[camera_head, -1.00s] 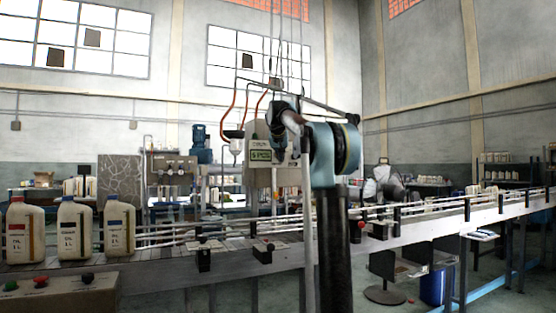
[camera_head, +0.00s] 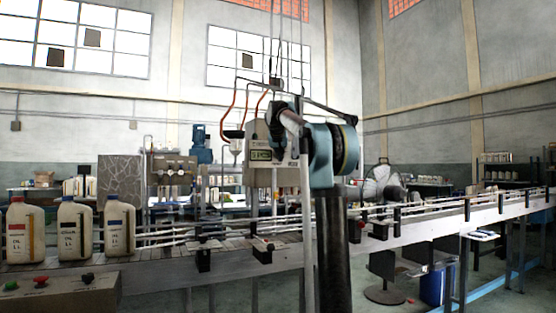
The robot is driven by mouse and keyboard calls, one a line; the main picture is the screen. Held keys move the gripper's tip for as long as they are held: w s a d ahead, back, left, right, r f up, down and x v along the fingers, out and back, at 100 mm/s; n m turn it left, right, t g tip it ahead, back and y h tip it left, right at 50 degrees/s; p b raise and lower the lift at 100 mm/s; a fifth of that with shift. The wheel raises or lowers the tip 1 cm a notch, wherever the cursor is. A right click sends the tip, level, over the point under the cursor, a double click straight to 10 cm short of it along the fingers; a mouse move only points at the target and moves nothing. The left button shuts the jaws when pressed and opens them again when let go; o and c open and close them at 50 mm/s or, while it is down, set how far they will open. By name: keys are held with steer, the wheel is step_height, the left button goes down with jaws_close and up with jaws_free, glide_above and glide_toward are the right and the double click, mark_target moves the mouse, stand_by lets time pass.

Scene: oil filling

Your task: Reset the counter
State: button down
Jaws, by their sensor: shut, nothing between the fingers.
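The counter is a pale box (camera_head: 256,173) above the conveyor near the picture's middle. It has a small greenish display (camera_head: 262,155) on its front; the digits are too small to read. My arm rises in front of it and reaches toward the box's upper right part. My gripper (camera_head: 278,150) shows small and dark at the arm's far end, in front of the box beside the display. Its fingers look together and empty. I cannot tell whether it touches the box, and no separate reset button can be made out.
The conveyor (camera_head: 150,262) crosses the view with rails along it. Several white oil bottles (camera_head: 75,232) stand on it at the left. A control box (camera_head: 62,298) with coloured buttons is at the lower left. Orange hoses and a frame hang above the counter.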

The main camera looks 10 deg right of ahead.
steer(key=shift+w+a, duration=0.15)
steer(key=shift+w, duration=0.35)
stand_by(0.8)
steer(key=shift+s, duration=0.15)
steer(key=shift+s+d, duration=0.3)
steer(key=shift+s, duration=0.4)
steer(key=shift+s+d, duration=0.25)
steer(key=shift+s, duration=0.55)
steer(key=shift+s+d, duration=0.3)
steer(key=shift+s, duration=0.5)
steer(key=shift+s+d, duration=0.25)
steer(key=shift+s, duration=0.55)
stand_by(0.4)
